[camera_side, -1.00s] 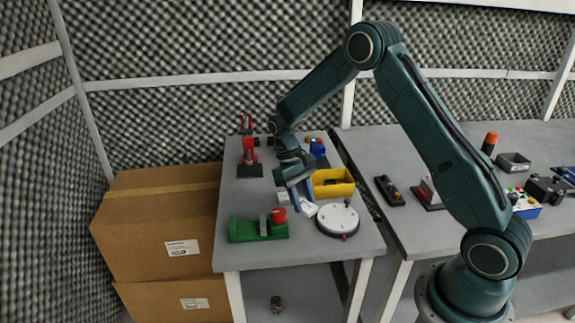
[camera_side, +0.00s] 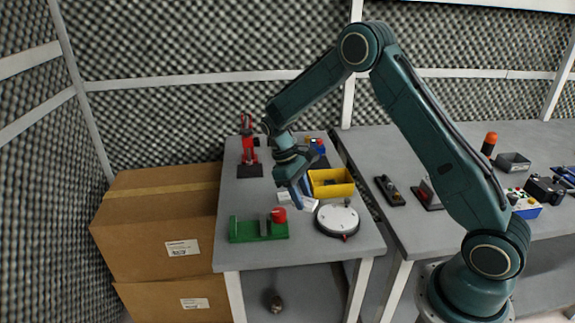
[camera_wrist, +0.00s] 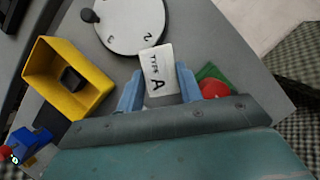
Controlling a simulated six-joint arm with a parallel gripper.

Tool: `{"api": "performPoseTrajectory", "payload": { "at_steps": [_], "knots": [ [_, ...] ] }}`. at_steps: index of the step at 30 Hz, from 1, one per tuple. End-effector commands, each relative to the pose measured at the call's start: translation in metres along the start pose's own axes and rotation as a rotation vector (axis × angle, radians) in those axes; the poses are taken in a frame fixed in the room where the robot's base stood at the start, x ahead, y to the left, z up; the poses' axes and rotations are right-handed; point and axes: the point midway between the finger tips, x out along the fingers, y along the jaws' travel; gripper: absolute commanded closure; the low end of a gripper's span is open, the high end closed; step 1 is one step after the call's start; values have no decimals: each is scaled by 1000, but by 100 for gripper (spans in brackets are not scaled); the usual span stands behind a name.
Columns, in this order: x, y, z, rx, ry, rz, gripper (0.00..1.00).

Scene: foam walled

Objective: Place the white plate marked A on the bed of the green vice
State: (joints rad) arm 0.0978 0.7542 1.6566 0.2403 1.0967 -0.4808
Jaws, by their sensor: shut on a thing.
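The white plate marked A (camera_wrist: 157,78) is between the blue fingers of my gripper (camera_wrist: 160,92) in the wrist view, its lettered face toward the camera. In the side view my gripper (camera_side: 304,194) is low over the table, and part of the plate (camera_side: 312,204) shows beside the fingers. I cannot tell whether the plate touches the table. The green vice (camera_side: 246,230), with a red knob (camera_side: 279,215), stands to the left and nearer the front edge. In the wrist view the vice (camera_wrist: 212,73) is mostly hidden behind my gripper.
A round white dial plate (camera_side: 337,219) stands just right of my gripper, and a yellow bin (camera_side: 332,183) behind it. A red device (camera_side: 249,158) is at the back left. A second bench (camera_side: 450,150) is to the right.

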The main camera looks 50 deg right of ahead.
Motion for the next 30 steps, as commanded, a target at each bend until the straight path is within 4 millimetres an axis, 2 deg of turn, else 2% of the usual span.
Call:
{"api": "performPoseTrajectory", "payload": {
  "at_steps": [20,30],
  "knots": [
    [-46,28,-28,-472,1,198,88],
    [-75,44,-39,-746,2,312,88]
  ]
}}
